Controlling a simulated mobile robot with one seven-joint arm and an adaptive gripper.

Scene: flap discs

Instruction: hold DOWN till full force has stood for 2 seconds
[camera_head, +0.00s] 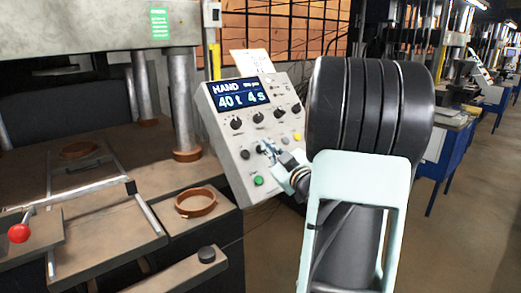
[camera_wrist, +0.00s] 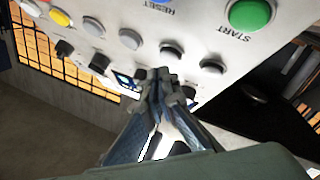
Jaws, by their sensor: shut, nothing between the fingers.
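The press control panel (camera_head: 222,115) is grey and tilted, with a lit screen (camera_head: 242,96) reading HAND, 40 t and 4 s. My gripper (camera_head: 264,146) is shut and empty, its fingertips at the panel's lower face among the buttons. In the wrist view the closed fingertips (camera_wrist: 158,76) sit just below a black button (camera_wrist: 172,50), with another dark button (camera_wrist: 211,66) beside them. The fingers hide what lies directly at the tips. I cannot tell whether they touch or press a button, and no DOWN label is readable.
A green START button (camera_wrist: 250,13) is near the fingers, and a yellow button (camera_head: 298,137) is at the panel's right. The floor (camera_head: 470,225) at right is open.

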